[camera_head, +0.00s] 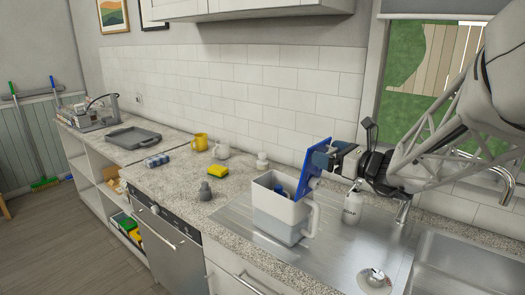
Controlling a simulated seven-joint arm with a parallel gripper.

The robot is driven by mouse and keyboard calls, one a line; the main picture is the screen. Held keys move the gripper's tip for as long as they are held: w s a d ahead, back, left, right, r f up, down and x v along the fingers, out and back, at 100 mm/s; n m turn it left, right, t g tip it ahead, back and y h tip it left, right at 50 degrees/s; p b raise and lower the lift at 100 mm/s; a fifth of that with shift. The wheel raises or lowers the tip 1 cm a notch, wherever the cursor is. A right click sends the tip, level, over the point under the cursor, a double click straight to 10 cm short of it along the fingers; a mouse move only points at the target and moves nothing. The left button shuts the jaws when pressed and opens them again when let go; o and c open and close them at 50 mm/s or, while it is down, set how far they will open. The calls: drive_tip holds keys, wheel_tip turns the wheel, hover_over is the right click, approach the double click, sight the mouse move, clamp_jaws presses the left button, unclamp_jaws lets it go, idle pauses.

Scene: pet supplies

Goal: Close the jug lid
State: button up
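The jug (278,212) stands upright on the steel drainboard, white above with a greyer lower part and a handle on its right side. Its blue lid (311,170) is raised steeply at the jug's right rim, so the jug's top is open. Something dark blue shows inside the jug. My gripper (322,159) is at the right side of the raised lid, close to or touching its upper part. Its fingertips are partly hidden by the lid, so I cannot tell whether they are open or shut.
The drainboard (330,262) in front is mostly clear.

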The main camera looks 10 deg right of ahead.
drive_tip(key=c, duration=1.2)
drive_tip(key=shift+a+r, duration=0.1)
